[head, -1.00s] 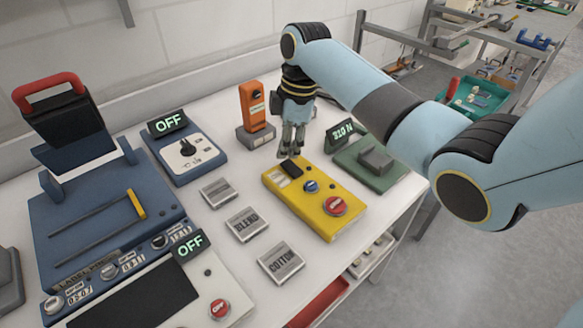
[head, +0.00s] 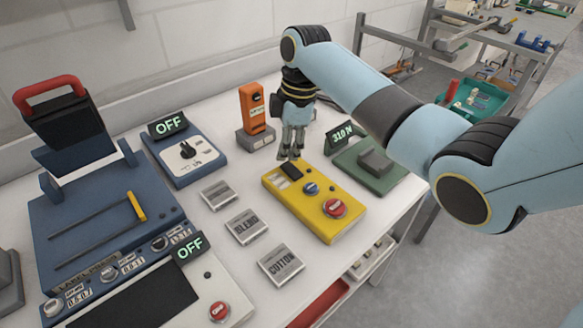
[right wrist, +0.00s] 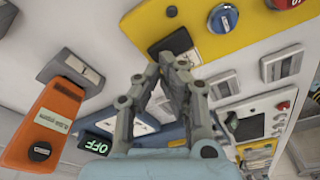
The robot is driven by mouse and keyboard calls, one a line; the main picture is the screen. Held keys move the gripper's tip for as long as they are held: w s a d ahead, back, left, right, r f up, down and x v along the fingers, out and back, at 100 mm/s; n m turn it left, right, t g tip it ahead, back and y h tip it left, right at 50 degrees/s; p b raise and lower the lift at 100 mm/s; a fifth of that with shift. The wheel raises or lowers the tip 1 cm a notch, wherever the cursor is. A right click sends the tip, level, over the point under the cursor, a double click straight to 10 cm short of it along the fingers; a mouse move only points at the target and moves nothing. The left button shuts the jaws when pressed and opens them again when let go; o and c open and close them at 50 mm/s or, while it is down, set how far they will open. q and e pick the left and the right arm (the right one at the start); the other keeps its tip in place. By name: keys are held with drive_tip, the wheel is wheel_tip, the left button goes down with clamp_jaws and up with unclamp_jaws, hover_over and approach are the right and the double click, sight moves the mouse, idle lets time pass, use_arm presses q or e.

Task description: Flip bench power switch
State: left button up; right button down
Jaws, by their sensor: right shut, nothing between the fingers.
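A yellow box (head: 310,204) lies on the white bench. It carries a black rocker switch (head: 291,170), a blue button (head: 311,188) and a red button (head: 335,207). My right gripper (head: 289,158) is shut and empty, pointing down at the back edge of the yellow box, right by the rocker. In the right wrist view its closed fingertips (right wrist: 174,62) appear close to the black rocker (right wrist: 177,42); I cannot tell whether they touch. The blue button (right wrist: 224,18) is beside the rocker there. My left gripper is not in view.
An orange device (head: 253,110) stands behind left of the gripper. A green device (head: 370,165) with a "310 N" display is to the right. Left are a blue press (head: 95,215), a dial unit (head: 185,150) showing "OFF", and several grey label blocks (head: 247,227).

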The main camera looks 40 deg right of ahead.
sight(288, 166)
drive_tip(key=shift+s+f+b, duration=0.1)
drive_tip(key=shift+f+b, duration=0.5)
drive_tip(key=shift+f, duration=0.65)
idle(0.7)
drive_tip(key=shift+r, duration=0.1)
drive_tip(key=shift+r+p, duration=0.8)
drive_tip(key=shift+p, duration=0.25)
wheel_tip(288, 166, up, 5)
drive_tip(key=p, duration=0.6)
drive_tip(key=shift+r, duration=0.2)
drive_tip(key=shift+f, duration=0.1)
